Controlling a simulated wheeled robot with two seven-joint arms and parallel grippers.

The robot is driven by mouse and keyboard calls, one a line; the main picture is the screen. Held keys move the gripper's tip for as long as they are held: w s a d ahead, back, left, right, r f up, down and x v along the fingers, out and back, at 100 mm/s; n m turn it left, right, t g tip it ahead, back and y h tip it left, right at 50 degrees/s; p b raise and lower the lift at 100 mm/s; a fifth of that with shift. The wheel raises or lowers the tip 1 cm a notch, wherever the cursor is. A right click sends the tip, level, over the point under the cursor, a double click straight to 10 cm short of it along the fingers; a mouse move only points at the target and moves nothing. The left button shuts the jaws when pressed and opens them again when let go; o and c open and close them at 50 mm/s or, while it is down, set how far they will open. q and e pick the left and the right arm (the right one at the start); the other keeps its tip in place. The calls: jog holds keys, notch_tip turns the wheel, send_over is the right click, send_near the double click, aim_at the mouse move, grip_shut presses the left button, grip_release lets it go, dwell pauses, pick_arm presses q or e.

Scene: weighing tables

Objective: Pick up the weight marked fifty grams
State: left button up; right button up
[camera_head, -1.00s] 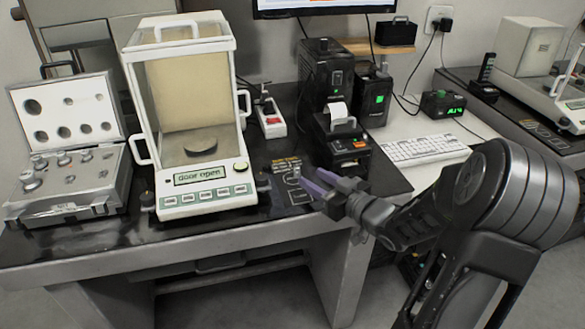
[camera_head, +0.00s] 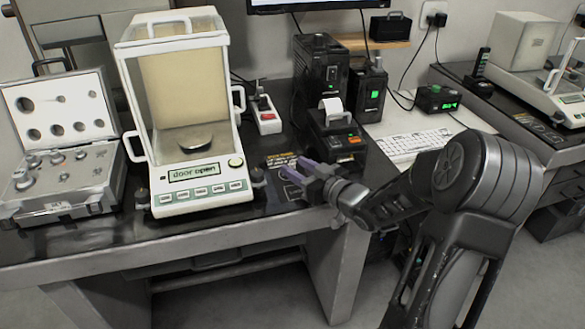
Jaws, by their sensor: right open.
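An open weight case (camera_head: 62,190) stands at the left of the dark table. Several silvery weights (camera_head: 24,180) of different sizes sit in its tray. Their markings are too small to read, so I cannot tell which one is the fifty gram weight. My right gripper (camera_head: 296,170) is open over the table, right of the balance and in front of the small printer. Its purple-grey fingers point left toward a printed label on the tabletop. I cannot make out a weight between the fingers. My left gripper is not in view.
A glass-walled balance (camera_head: 222,186) reading "door open" stands between the case and my right gripper. Its pan (camera_head: 196,141) looks empty. A small printer (camera_head: 338,140), a keyboard (camera_head: 415,143) and a red-switched power strip (camera_head: 266,114) stand around. The table's front strip is clear.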

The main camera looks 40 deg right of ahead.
jog(key=shift+w+f, duration=0.15)
jog(key=shift+w, duration=0.95)
jog(key=shift+c, duration=0.4)
grip_shut()
